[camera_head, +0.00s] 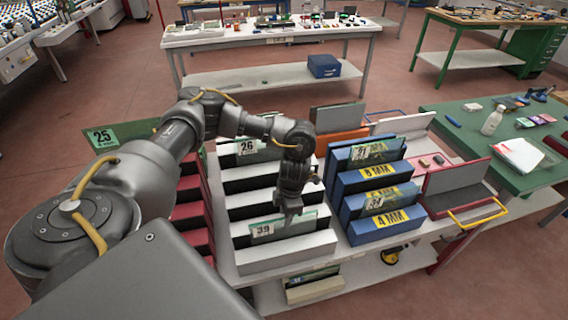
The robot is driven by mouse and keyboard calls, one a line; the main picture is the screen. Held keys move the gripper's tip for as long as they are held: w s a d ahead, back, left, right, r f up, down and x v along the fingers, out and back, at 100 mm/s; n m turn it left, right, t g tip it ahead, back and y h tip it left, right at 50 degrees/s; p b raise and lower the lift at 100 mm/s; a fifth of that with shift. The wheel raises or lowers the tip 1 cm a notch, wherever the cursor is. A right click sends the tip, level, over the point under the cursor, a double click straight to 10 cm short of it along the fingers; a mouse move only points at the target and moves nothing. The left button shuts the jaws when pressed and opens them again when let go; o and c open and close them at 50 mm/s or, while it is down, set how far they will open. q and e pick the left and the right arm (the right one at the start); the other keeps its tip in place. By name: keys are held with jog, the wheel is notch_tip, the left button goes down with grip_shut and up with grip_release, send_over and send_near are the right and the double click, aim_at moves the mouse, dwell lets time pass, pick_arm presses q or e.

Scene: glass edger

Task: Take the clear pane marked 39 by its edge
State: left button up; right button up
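The clear pane marked 39 (263,230) stands on edge in a slot near the front of the white slotted rack (285,256). It has a greenish tint, and its white label is at the left end. My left gripper (289,213) points down at the middle of the pane's top edge, and its fingertips overlap the pane in the picture. I cannot tell whether the fingers touch the pane, or whether they are open or shut. My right gripper is not in view.
A pane marked 26 (247,147) stands farther back in the white rack, partly behind my arm. A blue rack (385,228) with more panes is close on the right. A dark red rack (193,210) is on the left, near a pane marked 25 (103,138).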

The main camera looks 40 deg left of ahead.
aim_at(284, 232)
pick_arm(q)
jog(key=f, duration=0.1)
jog(key=f+p, duration=0.1)
jog(key=f, duration=0.2)
jog(key=shift+s+a+f+p, duration=0.2)
jog(key=shift+s+f+p, duration=0.1)
jog(key=shift+s+p, duration=0.1)
grip_shut()
